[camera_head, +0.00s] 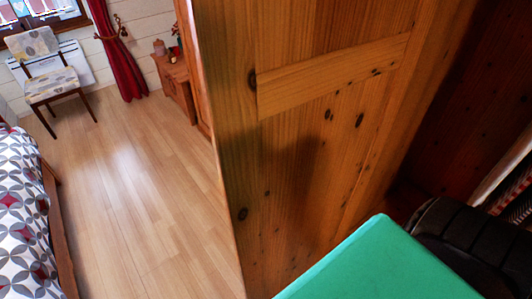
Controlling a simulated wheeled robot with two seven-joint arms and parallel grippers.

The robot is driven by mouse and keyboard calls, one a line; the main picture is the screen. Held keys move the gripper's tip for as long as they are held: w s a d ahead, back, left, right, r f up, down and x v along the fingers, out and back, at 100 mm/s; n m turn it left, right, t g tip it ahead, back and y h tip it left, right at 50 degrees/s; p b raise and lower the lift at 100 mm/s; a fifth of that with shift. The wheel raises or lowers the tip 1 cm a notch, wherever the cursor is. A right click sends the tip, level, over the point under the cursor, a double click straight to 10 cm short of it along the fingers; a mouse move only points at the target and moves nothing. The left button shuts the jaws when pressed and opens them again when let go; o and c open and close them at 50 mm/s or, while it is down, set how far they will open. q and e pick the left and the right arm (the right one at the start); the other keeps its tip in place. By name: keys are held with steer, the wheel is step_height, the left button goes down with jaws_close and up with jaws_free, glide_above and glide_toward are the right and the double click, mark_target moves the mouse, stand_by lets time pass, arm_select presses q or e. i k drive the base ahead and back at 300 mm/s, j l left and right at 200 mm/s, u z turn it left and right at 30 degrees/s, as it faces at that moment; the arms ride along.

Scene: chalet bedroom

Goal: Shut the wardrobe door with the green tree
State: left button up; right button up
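An open wooden wardrobe door (330,60) of knotty pine fills the middle of the head view, close to me. I see its panelled side and its long free edge. The door stands swung out from the wardrobe's dark interior (450,100) at the right. No green tree shows on the visible face; the other face is hidden. A flat, plain green surface (385,265) covers the bottom right, in front of the lower door; I cannot tell what it belongs to. Neither of my grippers is in view.
A black ribbed object (470,240) and patterned fabric (515,205) are at the lower right. Left of the door is clear wooden floor (150,200). A bed (25,210) is at far left, a chair (50,75) and red curtain (120,55) at the back, beside a wooden cabinet (172,78).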

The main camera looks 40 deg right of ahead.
mark_target(304, 99)
steer(key=i+j+u, duration=0.2)
steer(key=u, duration=0.15)
steer(key=i+j+u, duration=0.2)
steer(key=j+u, duration=0.2)
steer(key=i+z, duration=0.65)
steer(key=z, duration=0.2)
steer(key=i+z, duration=0.2)
steer(key=z, duration=0.2)
steer(key=i+j+z, duration=0.1)
steer(key=z, duration=0.3)
steer(key=i+j+z, duration=0.15)
steer(key=z, duration=0.25)
steer(key=i+z, duration=0.1)
steer(key=z, duration=0.4)
steer(key=i+j+z, duration=0.1)
steer(key=z, duration=0.35)
steer(key=i+j+z, duration=0.1)
steer(key=z, duration=0.4)
steer(key=j+z, duration=0.25)
steer(key=z, duration=0.2)
steer(key=i+j+z, duration=0.1)
steer(key=z, duration=0.3)
steer(key=j+z, duration=0.4)
steer(key=i+l, duration=0.05)
